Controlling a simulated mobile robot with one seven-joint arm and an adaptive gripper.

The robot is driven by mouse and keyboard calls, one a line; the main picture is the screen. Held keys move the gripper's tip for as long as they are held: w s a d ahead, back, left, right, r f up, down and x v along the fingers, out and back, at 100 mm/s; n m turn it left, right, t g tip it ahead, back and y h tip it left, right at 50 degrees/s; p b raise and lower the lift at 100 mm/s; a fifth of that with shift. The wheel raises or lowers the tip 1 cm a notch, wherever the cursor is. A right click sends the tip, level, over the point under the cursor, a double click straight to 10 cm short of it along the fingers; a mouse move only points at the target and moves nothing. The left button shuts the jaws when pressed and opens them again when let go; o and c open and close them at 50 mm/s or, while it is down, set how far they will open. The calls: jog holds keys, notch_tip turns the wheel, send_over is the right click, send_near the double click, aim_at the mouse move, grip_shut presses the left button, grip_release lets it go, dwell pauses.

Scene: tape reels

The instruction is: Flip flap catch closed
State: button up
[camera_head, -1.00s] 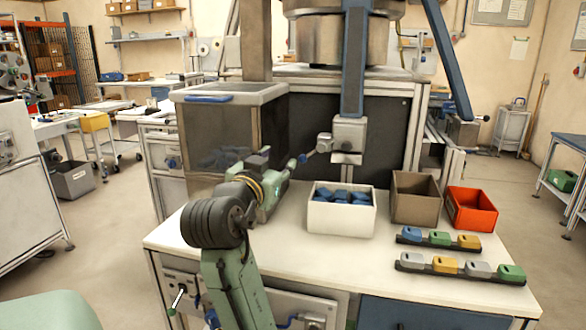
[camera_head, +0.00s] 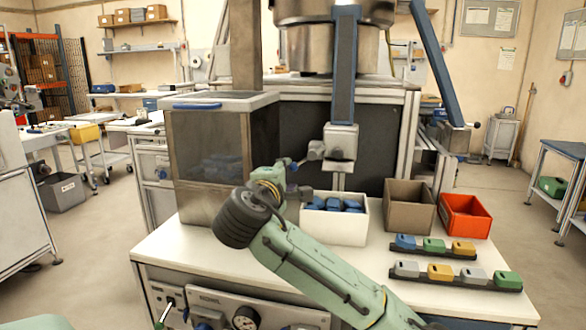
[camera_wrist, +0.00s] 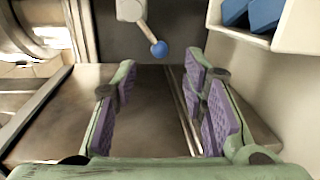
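The catch looks like a short lever (camera_wrist: 143,30) with a blue ball knob (camera_wrist: 158,48), seen in the wrist view. It sticks out from a grey block (camera_head: 340,143) at the foot of a blue upright in the head view. My gripper (camera_wrist: 160,72) is open and empty, with purple pads spread to both sides. The knob appears beyond the fingertips, roughly between them, and nothing touches it. In the head view my wrist partly hides the gripper and the lever's knob end.
A white bin (camera_head: 335,228) of blue parts stands close to the right of my gripper. A brown bin (camera_head: 409,208), a red bin (camera_head: 465,216) and two rows of coloured blocks (camera_head: 457,276) lie further right. A clear-walled box (camera_head: 208,150) stands at left.

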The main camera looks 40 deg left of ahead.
aim_at(293, 168)
jog(key=x, duration=0.7)
jog(key=shift+w+a+f+p, duration=0.1)
jog(key=shift+w+a+p, duration=0.1)
jog(key=shift+p, duration=0.15)
jog(key=shift+c, duration=0.3)
grip_shut()
